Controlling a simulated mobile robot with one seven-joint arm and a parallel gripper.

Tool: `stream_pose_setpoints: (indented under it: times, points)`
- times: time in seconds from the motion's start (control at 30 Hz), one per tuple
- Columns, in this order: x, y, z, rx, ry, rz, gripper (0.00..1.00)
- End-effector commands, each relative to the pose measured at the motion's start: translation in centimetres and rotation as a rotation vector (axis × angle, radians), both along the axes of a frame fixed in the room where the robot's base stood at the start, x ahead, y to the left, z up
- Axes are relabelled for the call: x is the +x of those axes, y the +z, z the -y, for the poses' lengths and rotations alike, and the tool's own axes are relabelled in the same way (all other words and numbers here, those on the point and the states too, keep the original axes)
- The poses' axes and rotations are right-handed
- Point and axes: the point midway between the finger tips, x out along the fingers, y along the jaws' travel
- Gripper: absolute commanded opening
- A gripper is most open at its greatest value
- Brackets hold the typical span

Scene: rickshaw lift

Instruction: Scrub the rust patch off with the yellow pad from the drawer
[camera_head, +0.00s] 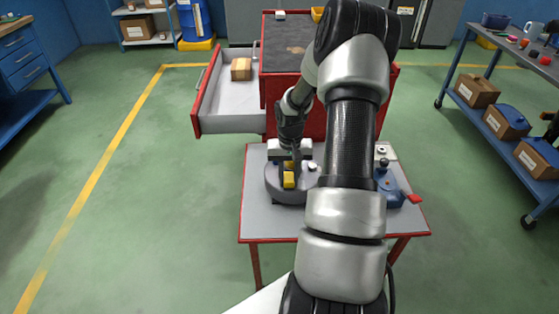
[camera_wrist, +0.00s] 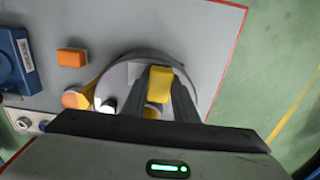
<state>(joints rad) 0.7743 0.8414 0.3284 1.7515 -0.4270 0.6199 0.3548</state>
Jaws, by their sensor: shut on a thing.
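My gripper (camera_head: 289,170) is shut on a yellow pad (camera_head: 289,180), over a round grey dish (camera_head: 272,191) on the low table. In the wrist view my gripper (camera_wrist: 160,82) has the yellow pad (camera_wrist: 160,84) between its dark fingertips, above the round dish (camera_wrist: 135,60). I cannot tell whether the pad touches the dish. The open drawer (camera_head: 235,112) of the red cabinet juts out to the left and holds a cardboard box. A brownish patch (camera_head: 297,50), seemingly the rust, shows on the cabinet's dark top. My arm hides part of the cabinet and table.
A blue vise (camera_head: 388,184) with a red handle stands at the table's right. In the wrist view an orange block (camera_wrist: 72,57) lies beside the dish, with other small items near the fingers. The box (camera_head: 241,69) lies in the drawer. Green floor is clear at left.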

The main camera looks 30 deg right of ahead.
Motion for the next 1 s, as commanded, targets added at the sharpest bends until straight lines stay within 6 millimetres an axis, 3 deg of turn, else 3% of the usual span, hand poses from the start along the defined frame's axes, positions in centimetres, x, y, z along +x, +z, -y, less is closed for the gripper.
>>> stream_pose_setpoints:
  times: [0.17, 0.3, 1.0]
  points:
    - [0.4, 0.0, -0.6, 0.0, 0.001, 0.0, 0.05]
    - [0.6, 2.6, -0.8, -0.001, 0.002, 0.0, 0.05]
    - [1.5, 8.1, -1.9, 0.0, 0.006, 0.0, 0.05]
